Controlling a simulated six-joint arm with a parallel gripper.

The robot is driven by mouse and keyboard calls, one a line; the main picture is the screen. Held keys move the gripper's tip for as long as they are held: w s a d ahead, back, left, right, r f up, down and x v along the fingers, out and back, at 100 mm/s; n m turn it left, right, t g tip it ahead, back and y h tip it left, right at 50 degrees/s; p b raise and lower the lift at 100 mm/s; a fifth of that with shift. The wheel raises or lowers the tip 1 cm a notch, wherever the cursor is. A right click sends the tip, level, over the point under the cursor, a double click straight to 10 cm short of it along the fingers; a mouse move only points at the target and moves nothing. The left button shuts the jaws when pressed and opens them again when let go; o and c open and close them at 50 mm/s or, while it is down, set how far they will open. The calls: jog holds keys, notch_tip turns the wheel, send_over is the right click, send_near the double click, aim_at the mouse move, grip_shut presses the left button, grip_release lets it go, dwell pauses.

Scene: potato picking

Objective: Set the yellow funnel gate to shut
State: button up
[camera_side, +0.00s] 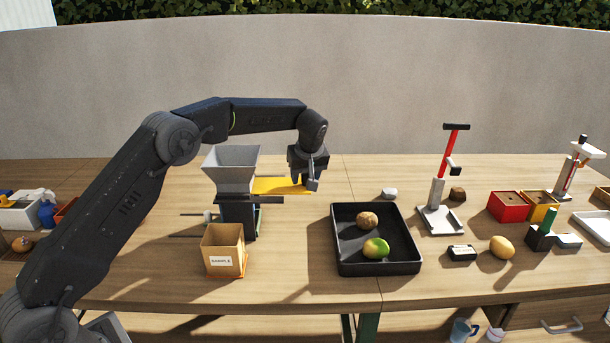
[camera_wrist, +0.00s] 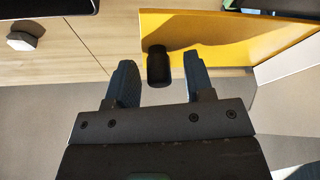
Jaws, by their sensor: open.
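The yellow gate (camera_side: 280,186) is a flat plate that sticks out to the right from under the grey funnel (camera_side: 232,168) in the side view. In the wrist view the yellow gate (camera_wrist: 225,38) fills the upper right, with a black knob (camera_wrist: 159,68) at its left end. My gripper (camera_side: 313,186) is at the gate's outer end in the side view. In the wrist view my gripper (camera_wrist: 160,62) is open, with the knob between its two fingers and a gap on each side. Whether a finger touches the knob is hard to tell.
A box marked SAMPLE (camera_side: 224,262) stands in front of the funnel. A black tray (camera_side: 335,265) with a potato and a green-orange item lies to the right. A white stone-like item (camera_side: 389,193) lies behind the tray. A grey wall (camera_side: 400,90) runs behind the table.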

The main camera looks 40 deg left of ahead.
jog(key=shift+c, duration=0.4)
grip_shut()
